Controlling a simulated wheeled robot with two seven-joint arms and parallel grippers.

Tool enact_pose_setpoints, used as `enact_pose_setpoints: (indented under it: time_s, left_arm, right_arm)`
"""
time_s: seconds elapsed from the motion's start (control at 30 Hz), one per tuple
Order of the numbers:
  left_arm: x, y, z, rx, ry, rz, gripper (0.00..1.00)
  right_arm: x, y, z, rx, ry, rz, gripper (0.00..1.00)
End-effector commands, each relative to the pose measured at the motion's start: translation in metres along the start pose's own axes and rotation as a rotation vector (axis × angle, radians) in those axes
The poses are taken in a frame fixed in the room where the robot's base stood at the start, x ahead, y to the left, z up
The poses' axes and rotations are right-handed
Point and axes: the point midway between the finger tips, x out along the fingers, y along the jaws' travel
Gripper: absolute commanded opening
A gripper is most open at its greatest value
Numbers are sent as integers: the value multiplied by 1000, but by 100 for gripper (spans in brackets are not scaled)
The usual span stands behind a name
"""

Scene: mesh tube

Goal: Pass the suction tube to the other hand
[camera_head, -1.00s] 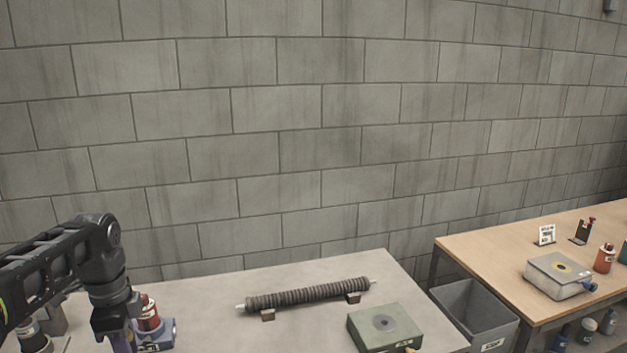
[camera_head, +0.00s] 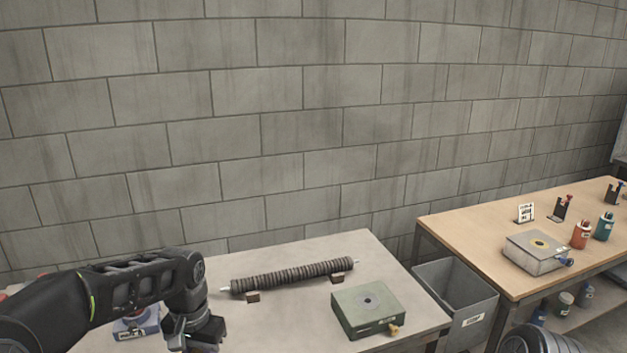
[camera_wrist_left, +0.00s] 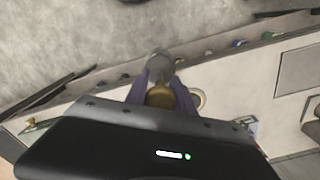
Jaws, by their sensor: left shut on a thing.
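My left gripper (camera_wrist_left: 160,84) shows purple fingers in the left wrist view, shut on a small piece with a grey end and a brass-coloured part, which I take to be the suction tube (camera_wrist_left: 159,66). In the head view the left wrist hangs over the near left of the grey table; its fingertips and the held piece are mostly cut off or hidden there. My right gripper is out of view; only a dark rounded part of what looks like my right arm shows at the bottom right.
A ribbed dark tube (camera_head: 292,276) lies across two small blocks on the grey table (camera_head: 345,246). A green box (camera_head: 368,308) stands to its right. A grey bin (camera_head: 456,295) stands between this table and the wooden table (camera_head: 450,227), which holds a grey box (camera_head: 534,253) and bottles.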

Motion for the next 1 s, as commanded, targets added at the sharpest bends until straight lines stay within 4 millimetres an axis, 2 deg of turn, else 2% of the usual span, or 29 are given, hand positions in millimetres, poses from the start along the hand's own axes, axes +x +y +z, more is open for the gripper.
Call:
enact_pose_setpoints:
  time_s: [0.1, 0.2, 0.77, 0.87, 1.0]
  left_arm:
    - [15, 19, -9, -137, -1, -1, 0]
    - [20, 24, -13, -200, 2, 0, 0]
    - [18, 27, -13, -182, 2, 0, 0]
    - [16, 34, -14, -150, 3, 1, 0]
    - [8, 57, -18, -59, 4, 1, 0]
  right_arm:
    - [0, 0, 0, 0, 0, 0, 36]
    - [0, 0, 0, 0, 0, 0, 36]
    - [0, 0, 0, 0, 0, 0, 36]
    - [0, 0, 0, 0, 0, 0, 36]
    - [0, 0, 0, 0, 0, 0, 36]
